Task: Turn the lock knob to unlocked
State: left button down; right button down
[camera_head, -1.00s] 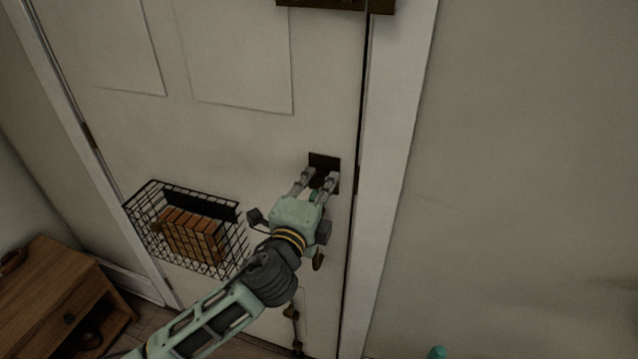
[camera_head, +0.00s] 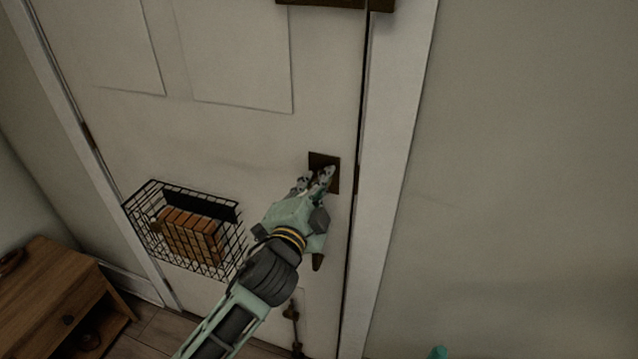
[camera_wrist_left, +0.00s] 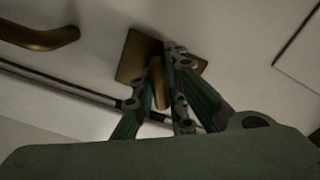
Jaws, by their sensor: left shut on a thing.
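The lock's dark square plate (camera_head: 325,160) is on the white door (camera_head: 240,135), close to its right edge. My left gripper (camera_head: 319,182) is at the plate, its fingers shut on the lock knob. In the left wrist view the brass knob (camera_wrist_left: 157,84) stands out as a narrow bar between the two fingers (camera_wrist_left: 157,98), in front of the brass plate (camera_wrist_left: 137,56). The fingers hide part of the knob, so its exact angle is hard to tell.
A black wire basket (camera_head: 160,186) with brown blocks (camera_head: 190,236) hangs on the door to the left. A wooden cabinet (camera_head: 45,290) stands at lower left. A brass handle (camera_wrist_left: 40,37) shows in the left wrist view. The wall at right is bare.

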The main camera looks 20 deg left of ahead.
pick_arm(q)
jog(key=n, duration=0.3)
jog(key=n+p, duration=0.1)
jog(key=n, duration=0.1)
jog(key=shift+n, duration=0.3)
jog(key=n+p, duration=0.1)
jog(key=n, duration=0.3)
jog(key=shift+n+p, duration=0.3)
jog(key=shift+n, duration=0.1)
jog(key=shift+n+p, duration=0.3)
jog(key=shift+n, duration=0.5)
jog(key=shift+f, duration=0.1)
jog(key=c, duration=1.8)
grip_release()
jog(key=shift+o, duration=0.2)
